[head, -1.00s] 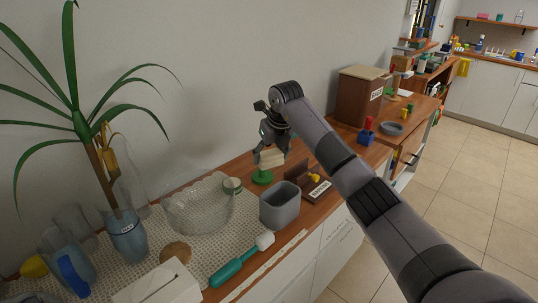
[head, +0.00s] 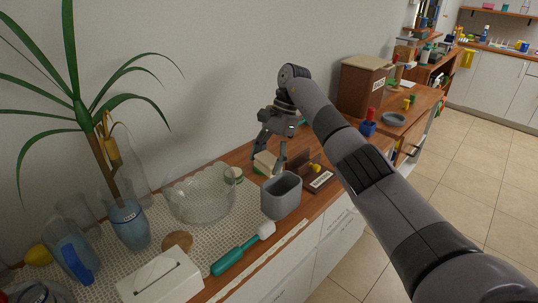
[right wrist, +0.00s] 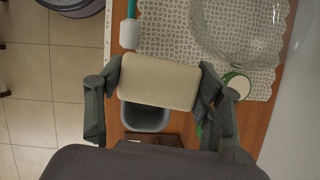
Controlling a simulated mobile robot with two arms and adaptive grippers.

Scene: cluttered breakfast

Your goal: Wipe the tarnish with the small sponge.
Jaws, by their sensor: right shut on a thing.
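A small cream sponge (head: 265,163) is held between the fingers of my right gripper (head: 269,156), above the wooden counter behind the grey bin. In the right wrist view the sponge (right wrist: 159,82) fills the space between the two fingers of the right gripper (right wrist: 160,85), which touch its short ends. I cannot make out the tarnish in either view. My left gripper is not in view.
The grey bin (head: 281,196) stands just in front of the sponge. A glass bowl (head: 200,196), a small white-and-green jar (right wrist: 237,84) and a teal-handled tool (head: 238,254) are near. A brown box (head: 363,88) stands farther right.

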